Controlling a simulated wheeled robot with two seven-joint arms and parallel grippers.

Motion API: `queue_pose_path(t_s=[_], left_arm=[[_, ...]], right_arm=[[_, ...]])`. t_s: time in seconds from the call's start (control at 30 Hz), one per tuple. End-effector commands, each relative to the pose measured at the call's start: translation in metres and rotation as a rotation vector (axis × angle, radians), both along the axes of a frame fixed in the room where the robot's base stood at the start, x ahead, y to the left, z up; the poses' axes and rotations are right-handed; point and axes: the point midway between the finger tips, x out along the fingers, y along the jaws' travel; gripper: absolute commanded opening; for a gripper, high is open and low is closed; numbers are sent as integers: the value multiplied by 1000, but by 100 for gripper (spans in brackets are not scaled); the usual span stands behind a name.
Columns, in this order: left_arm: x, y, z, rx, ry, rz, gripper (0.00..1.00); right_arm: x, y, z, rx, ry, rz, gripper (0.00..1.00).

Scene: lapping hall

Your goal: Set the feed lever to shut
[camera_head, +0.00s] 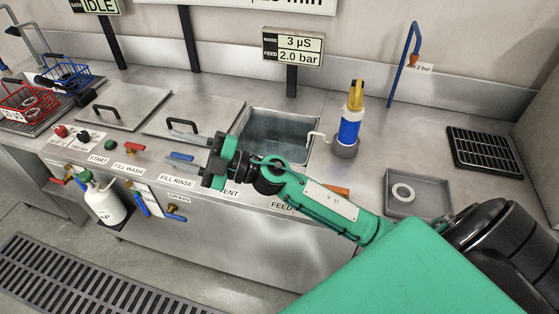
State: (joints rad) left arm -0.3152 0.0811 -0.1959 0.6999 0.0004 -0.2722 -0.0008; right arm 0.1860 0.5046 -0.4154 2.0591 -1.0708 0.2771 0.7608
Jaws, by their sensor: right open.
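The FEED label (281,206) is on the front of the steel bench, just below my right forearm. An orange lever handle (337,190) shows just behind my forearm, to the right of that label. The arm hides the rest of it, so I cannot tell its full position. My right gripper (212,165) is open and empty, over the bench's front edge by the blue FILL RINSE lever (182,156), well left of the orange handle. The sign (292,47) reads 3 µS and feed 2.0 bar. My left gripper is not in view.
An open water basin (275,130) lies behind my right gripper. A blue and yellow cartridge (350,120) stands to its right. A grey tray with a white ring (418,186) is at the right. A white bottle (103,200) hangs at the front left.

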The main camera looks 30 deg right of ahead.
Motion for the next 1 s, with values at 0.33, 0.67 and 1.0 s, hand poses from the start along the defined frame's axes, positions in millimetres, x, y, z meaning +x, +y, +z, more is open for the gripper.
queue_pose_path(t_s=[0.33, 0.67, 1.0], left_arm=[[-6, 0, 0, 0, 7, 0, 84], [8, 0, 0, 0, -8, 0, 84], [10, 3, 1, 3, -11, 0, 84]], right_arm=[[9, -6, -73, -747, 33, 420, 42], [44, -165, -115, -1461, 517, 400, 42], [45, -265, -93, -1715, 876, 241, 42]])
